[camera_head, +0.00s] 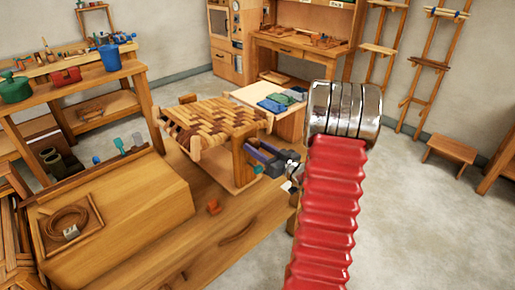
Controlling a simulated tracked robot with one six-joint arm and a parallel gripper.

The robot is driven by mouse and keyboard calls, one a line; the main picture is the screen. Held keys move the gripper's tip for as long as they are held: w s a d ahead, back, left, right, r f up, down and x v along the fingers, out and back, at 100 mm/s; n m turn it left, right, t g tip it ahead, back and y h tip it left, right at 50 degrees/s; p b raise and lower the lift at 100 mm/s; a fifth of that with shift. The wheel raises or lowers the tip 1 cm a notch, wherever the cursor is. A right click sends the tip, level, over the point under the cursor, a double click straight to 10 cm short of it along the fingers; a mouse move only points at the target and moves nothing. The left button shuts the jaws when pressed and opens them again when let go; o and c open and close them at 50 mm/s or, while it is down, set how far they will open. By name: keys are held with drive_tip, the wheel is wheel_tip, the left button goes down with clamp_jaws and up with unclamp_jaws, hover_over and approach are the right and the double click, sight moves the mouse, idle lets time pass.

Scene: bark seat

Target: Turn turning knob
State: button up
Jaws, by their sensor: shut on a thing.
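A woven bark seat (215,122) in brown and tan strips stands on the workbench, in a wooden frame with an upright post (240,160) at its near right. My gripper (252,154), with dark purple-grey fingers, reaches in from the right at this post. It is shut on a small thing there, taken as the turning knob. The knob itself is hidden by the fingers and too small to make out, so its angle cannot be told. My red ribbed arm with a metal end covers part of the view right of the seat.
Folded cloths (277,102) lie behind the seat. A shelf with a blue bucket (110,58) stands at left. The floor at right is mostly clear around a low stool (450,150).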

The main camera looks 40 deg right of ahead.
drive_tip(key=shift+a+f+n, duration=0.15)
drive_tip(key=shift+f+n, duration=0.2)
drive_tip(key=shift+n, duration=0.45)
drive_tip(key=o, duration=1.1)
drive_tip(key=shift+r, duration=0.2)
drive_tip(key=shift+c, duration=0.2)
drive_tip(key=shift+s, duration=0.15)
drive_tip(key=s, duration=1.3)
drive_tip(key=shift+s+d, duration=0.3)
